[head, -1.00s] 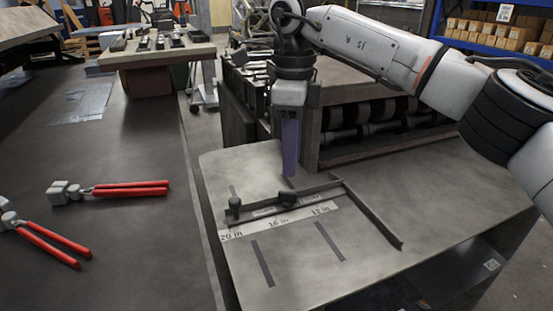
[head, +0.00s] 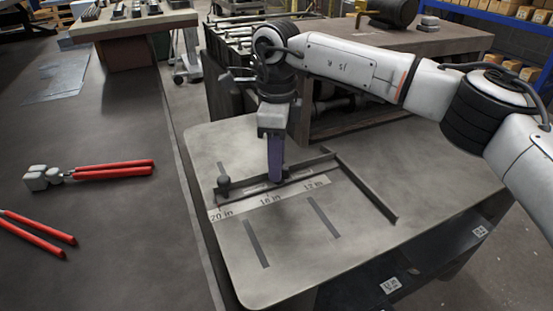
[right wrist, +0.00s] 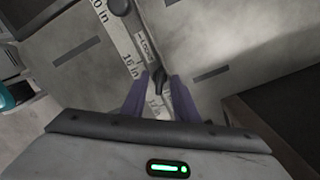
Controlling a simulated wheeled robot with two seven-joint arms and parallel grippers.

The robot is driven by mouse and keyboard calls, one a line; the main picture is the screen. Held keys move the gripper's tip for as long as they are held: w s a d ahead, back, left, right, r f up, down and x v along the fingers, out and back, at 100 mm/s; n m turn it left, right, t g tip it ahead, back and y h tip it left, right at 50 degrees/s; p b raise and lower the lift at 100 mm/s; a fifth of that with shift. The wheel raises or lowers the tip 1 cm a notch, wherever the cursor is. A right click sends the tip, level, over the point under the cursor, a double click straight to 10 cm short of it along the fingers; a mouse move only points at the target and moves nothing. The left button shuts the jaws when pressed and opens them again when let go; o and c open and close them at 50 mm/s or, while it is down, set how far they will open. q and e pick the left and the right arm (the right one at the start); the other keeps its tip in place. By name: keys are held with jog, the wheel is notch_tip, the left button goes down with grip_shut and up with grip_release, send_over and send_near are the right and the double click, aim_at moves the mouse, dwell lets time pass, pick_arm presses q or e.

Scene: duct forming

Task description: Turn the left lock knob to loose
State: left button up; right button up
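A dark fence bar with a printed inch scale (head: 268,198) lies on the grey metal table. A dark round knob (head: 223,184) stands at its left end, near the 20 in mark. It also shows at the top of the right wrist view (right wrist: 120,6). A second knob, a dark lever-like one (right wrist: 159,80), sits by the 16 in mark and is hidden behind my gripper in the head view. My right gripper (head: 275,181) points down at this second knob. Its purple fingers (right wrist: 159,84) are apart on either side of the knob; contact cannot be told. My left gripper is out of view.
Red-handled tools (head: 112,170) lie on the dark bench (head: 110,230) at left. A dark rail (head: 365,185) angles across the table at the fence's right end. A rack with rollers (head: 345,115) stands behind the table. The table's front part is clear.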

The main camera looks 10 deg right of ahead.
grip_shut()
dwell(0.3)
jog(key=n+p, duration=0.1)
jog(key=n, duration=0.1)
jog(key=shift+r+n, duration=0.1)
jog(key=shift+n, duration=0.3)
jog(key=shift+s+n, duration=0.1)
jog(key=shift+n, duration=1.7)
grip_release()
